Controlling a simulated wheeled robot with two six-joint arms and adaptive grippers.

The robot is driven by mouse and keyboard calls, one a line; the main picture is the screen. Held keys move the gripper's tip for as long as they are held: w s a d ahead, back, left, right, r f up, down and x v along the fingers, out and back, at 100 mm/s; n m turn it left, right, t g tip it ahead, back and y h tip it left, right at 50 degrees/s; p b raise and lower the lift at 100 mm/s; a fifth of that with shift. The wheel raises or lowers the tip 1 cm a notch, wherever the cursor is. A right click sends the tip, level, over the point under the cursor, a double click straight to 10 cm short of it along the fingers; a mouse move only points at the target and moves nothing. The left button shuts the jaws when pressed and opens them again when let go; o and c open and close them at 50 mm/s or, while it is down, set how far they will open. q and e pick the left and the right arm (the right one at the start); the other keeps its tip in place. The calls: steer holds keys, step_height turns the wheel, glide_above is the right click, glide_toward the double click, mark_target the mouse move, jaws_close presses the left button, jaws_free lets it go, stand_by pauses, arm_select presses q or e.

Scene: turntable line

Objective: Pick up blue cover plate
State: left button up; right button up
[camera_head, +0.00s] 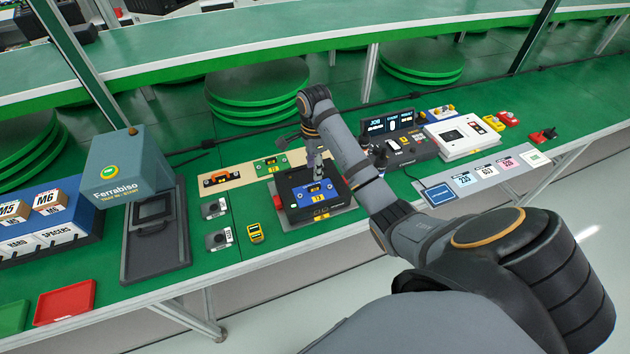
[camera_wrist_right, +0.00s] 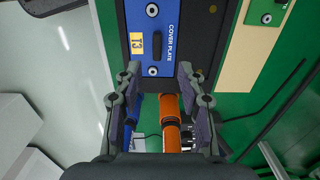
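The blue cover plate (camera_head: 329,188) lies on a dark housing (camera_head: 291,212) on the green bench. My right gripper (camera_head: 317,172) is over the housing in the head view, partly covering the plate. In the right wrist view its two fingers (camera_wrist_right: 160,82) are spread apart with nothing held between them. The handle shows ahead of the fingertips, apart from them. My left gripper is in neither view.
Small grey boxes (camera_head: 214,208) and a yellow device (camera_head: 256,233) stand to the left. A control panel (camera_head: 409,153) is to the right, beyond my right arm.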

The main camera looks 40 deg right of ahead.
mark_target(314, 186)
step_height(314, 186, down, 3)
steer(key=shift+w+r+b, duration=0.1)
steer(key=shift+r+b, duration=0.05)
steer(key=shift+b, duration=0.45)
steer(key=shift+f+b, duration=0.55)
steer(key=shift+f, duration=0.15)
steer(key=shift+s+a+f+p, duration=0.15)
steer(key=shift+s+f+p, duration=0.15)
steer(key=shift+f, duration=1.4)
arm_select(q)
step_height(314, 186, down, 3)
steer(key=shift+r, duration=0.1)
arm_select(e)
jaws_close()
